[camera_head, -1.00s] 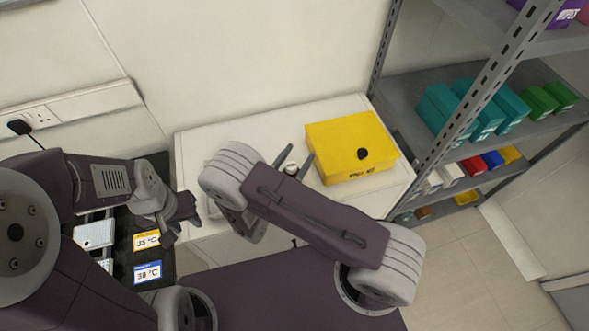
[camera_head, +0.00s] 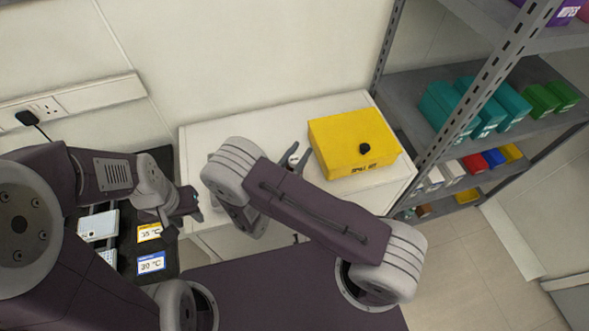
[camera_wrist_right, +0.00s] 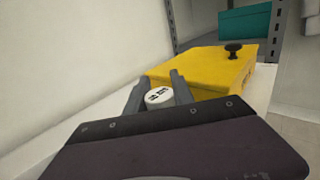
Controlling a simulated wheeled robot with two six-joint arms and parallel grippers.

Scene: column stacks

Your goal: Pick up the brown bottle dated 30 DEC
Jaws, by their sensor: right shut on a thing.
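A white round cap (camera_wrist_right: 158,96) with dark print, too small to read, is between the two fingers of my right gripper (camera_wrist_right: 157,88). The fingers are shut on it, or on the bottle just under it. The body of the bottle is hidden, so its brown colour and date do not show. In the head view the cap (camera_head: 293,160) shows as a small white spot at the right gripper (camera_head: 290,158), over the white table, just left of the yellow box. My left gripper (camera_head: 192,205) is at the table's left side, by the dark trays; its jaws are not clear.
The yellow box (camera_head: 348,145) with a black knob stands on the white table (camera_head: 225,135), close to the right gripper. A grey metal shelf (camera_head: 410,90) with teal and green boxes stands at the right. Temperature labels (camera_head: 151,263) mark the trays at left. The table's back left is clear.

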